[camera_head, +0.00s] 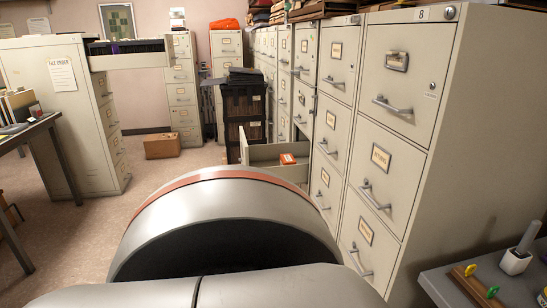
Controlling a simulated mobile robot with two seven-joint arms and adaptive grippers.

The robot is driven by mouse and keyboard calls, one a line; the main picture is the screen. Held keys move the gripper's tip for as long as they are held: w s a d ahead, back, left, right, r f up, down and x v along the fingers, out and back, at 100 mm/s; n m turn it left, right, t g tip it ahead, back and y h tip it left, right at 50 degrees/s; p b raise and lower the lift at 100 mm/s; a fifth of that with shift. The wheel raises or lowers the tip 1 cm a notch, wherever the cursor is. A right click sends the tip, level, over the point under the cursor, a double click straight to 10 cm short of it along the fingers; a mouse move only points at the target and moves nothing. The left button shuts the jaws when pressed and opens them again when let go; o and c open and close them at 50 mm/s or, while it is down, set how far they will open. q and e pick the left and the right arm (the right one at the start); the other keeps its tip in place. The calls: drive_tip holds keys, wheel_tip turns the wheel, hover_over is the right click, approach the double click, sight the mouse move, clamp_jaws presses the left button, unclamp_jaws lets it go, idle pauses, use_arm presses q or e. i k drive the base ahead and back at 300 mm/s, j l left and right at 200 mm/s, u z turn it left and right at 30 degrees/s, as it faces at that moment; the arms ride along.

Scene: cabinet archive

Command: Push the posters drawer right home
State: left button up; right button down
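A drawer (275,168) in the row of beige filing cabinets on the right stands pulled out into the aisle. A small orange box (288,159) lies in it, and the drawer looks otherwise mostly empty. Its label does not show, so I cannot tell whether it is the posters drawer. A second open drawer (132,61), full of dark files, juts right from the top of the cabinet at left. The drawers of the nearest cabinets at right look shut. Neither of my grippers is in view.
My own grey body with an orange band fills the bottom centre. A dark rack (245,118) stands behind the pulled-out drawer. A brown box (162,146) sits on the floor. Desks stand at left (32,128) and lower right (440,286). The floor at left centre is clear.

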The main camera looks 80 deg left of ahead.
sight(266, 156)
drive_tip(key=u, duration=1.65)
drive_tip(key=j+u, duration=0.3)
drive_tip(key=u, duration=0.15)
drive_tip(key=i+j+u, duration=0.15)
drive_tip(key=u, duration=0.3)
drive_tip(key=i+j, duration=0.2)
drive_tip(key=j, duration=0.15)
drive_tip(key=i+j, duration=0.2)
drive_tip(key=j, duration=0.2)
drive_tip(key=i+j+z, duration=0.2)
drive_tip(key=i, duration=0.45)
drive_tip(key=i+j+z, duration=0.2)
drive_tip(key=i+j, duration=0.15)
drive_tip(key=i, duration=0.25)
drive_tip(key=i+j+z, duration=0.25)
drive_tip(key=i+j, duration=0.15)
drive_tip(key=i, duration=0.2)
